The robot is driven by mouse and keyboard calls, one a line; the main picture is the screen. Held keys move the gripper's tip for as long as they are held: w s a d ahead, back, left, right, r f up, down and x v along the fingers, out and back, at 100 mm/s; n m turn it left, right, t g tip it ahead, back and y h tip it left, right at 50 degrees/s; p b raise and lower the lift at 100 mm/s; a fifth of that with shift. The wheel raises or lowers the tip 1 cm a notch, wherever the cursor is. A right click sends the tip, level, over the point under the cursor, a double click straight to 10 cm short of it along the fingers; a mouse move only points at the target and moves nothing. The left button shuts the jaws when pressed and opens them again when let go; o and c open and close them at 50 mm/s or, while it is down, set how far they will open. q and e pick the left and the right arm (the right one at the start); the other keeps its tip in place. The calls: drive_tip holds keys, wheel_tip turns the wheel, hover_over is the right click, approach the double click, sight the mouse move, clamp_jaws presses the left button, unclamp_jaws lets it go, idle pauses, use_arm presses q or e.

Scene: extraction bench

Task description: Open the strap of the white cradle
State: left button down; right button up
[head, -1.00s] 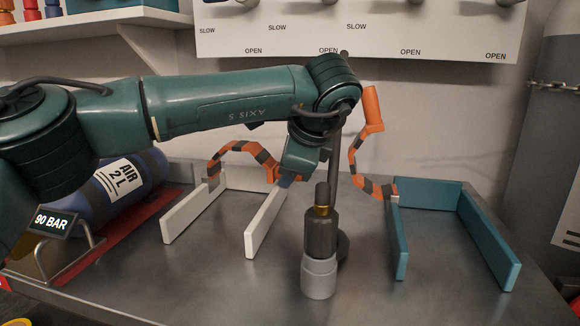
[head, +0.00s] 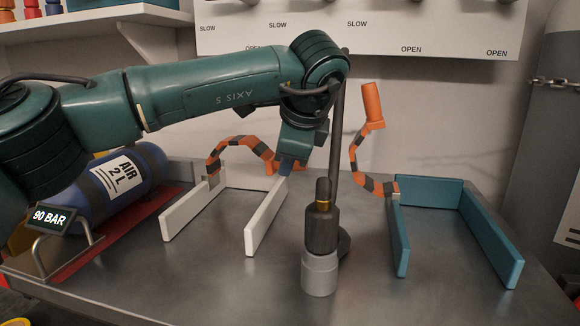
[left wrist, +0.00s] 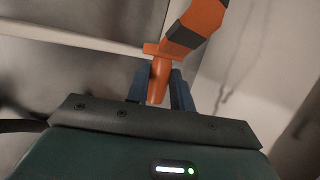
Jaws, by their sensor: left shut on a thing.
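The white cradle (head: 264,226) stands on the bench left of centre, its two side walls apart and nothing lying between them. Its orange and black strap (head: 240,146) is hinged at the left wall and arches across toward the right wall. My left gripper (head: 285,166) is above the back of the right wall, shut on the strap's orange end. In the left wrist view the orange handle (left wrist: 159,82) sits between the two blue fingers, with the banded strap beyond. Whether the strap end still touches the right wall is hidden. My right gripper is not in view.
A blue air bottle (head: 141,170) lies at left on a red mat, near a 90 BAR display (head: 52,220). A dark valve on a grey base (head: 319,273) stands close right of the white cradle. The teal cradle (head: 489,238) at right has its strap (head: 357,155) standing up.

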use_arm(q)
drive_tip(key=a+r+n+g+h+b, duration=0.1)
drive_tip(key=a+r+h, duration=0.3)
drive_tip(key=r, duration=0.3)
drive_tip(key=shift+w+a+n+h, duration=0.25)
drive_tip(key=shift+w+n+h, duration=0.15)
drive_tip(key=shift+h, duration=0.3)
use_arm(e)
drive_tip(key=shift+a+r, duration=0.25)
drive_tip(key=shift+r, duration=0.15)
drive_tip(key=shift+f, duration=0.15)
use_arm(q)
drive_tip(key=c, duration=1.2)
unclamp_jaws()
drive_tip(key=p+v, duration=0.3)
drive_tip(key=v, duration=1)
drive_tip(key=shift+r, duration=0.15)
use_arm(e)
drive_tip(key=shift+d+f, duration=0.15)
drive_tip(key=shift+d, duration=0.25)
use_arm(q)
drive_tip(key=shift+w, duration=0.1)
